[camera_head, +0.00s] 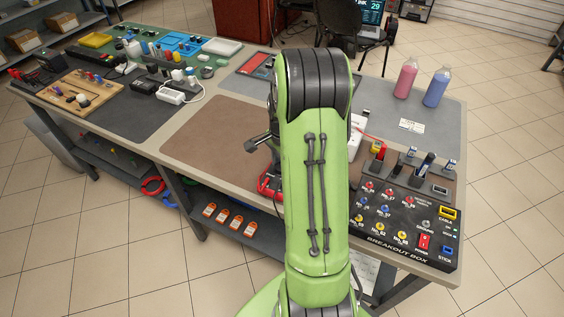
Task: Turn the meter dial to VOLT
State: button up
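My green arm (318,180) reaches over the table and covers its middle. A dark part (262,140) sticks out to the left of the arm; it looks like a piece of my gripper, but the fingertips are hidden, so I cannot tell whether it is open or shut. A red-edged device (268,186) shows just left of the arm near the table's front edge. It may be the meter; most of it is behind the arm. Its dial and any VOLT mark are not visible, nor is whether my gripper touches it.
The breakout box (395,247) with knobs and jacks stands at the right front. Pink (405,79) and blue (436,88) bottles stand at the back right. A wooden tray (100,88) and small parts fill the left. The brown mat (205,135) is bare left of the arm.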

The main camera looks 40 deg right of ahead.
jog(key=o, duration=1.1)
jog(key=shift+c, duration=0.2)
notch_tip(320, 180, up, 16)
jog(key=p, duration=0.4)
jog(key=shift+s, duration=0.35)
jog(key=shift+f, duration=0.15)
